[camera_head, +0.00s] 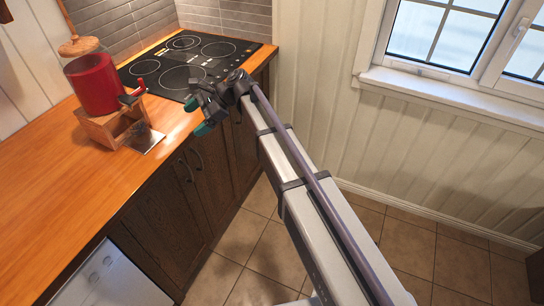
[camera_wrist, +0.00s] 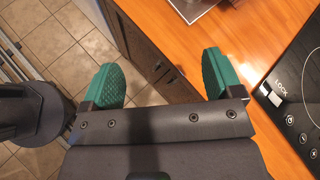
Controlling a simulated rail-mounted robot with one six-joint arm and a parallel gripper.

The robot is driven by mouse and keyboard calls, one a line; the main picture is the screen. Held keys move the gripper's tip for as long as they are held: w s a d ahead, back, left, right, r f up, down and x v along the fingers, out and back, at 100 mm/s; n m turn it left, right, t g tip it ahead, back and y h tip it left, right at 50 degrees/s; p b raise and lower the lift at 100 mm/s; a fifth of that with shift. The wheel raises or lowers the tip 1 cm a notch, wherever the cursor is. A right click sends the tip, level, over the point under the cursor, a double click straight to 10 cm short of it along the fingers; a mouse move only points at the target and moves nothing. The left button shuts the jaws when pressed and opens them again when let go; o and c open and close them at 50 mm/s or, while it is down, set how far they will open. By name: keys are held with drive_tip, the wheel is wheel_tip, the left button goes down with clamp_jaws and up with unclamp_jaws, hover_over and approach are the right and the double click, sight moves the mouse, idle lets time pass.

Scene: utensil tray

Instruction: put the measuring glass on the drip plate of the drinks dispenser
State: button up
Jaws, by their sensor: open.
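The drinks dispenser (camera_head: 96,84) has a red tank on a wooden stand and stands on the counter at left in the head view. Its silver drip plate (camera_head: 150,147) lies in front of the stand. A faint, greyish see-through shape, seemingly the measuring glass (camera_head: 141,131), stands on the plate; its outline is hard to make out. Part of the plate shows at the top of the wrist view (camera_wrist: 198,14). My gripper (camera_head: 197,116) has teal fingertips spread apart with nothing between them, right of the plate near the counter edge. In the wrist view the gripper (camera_wrist: 163,68) is also open and empty.
A black cooktop (camera_head: 185,62) lies behind the gripper, against the tiled wall. The wooden counter (camera_head: 50,185) is clear at the front left. Dark cabinets (camera_head: 185,185) drop below its edge to a tiled floor.

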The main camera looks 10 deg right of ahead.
drive_tip(key=s+d+f+n+h, duration=0.2)
drive_tip(key=s+d+n+h, duration=0.1)
drive_tip(key=s+d, duration=0.4)
drive_tip(key=s+d+f+n+h, duration=0.3)
drive_tip(key=s+d+n+h, duration=0.1)
drive_tip(key=s+d, duration=0.4)
drive_tip(key=s+d+f+n+t+h, duration=0.1)
drive_tip(key=s+d+n+h, duration=0.3)
drive_tip(key=s+d, duration=0.4)
drive_tip(key=d+f+n, duration=0.1)
drive_tip(key=d, duration=0.2)
drive_tip(key=shift+f+n, duration=0.15)
drive_tip(key=shift+n, duration=0.25)
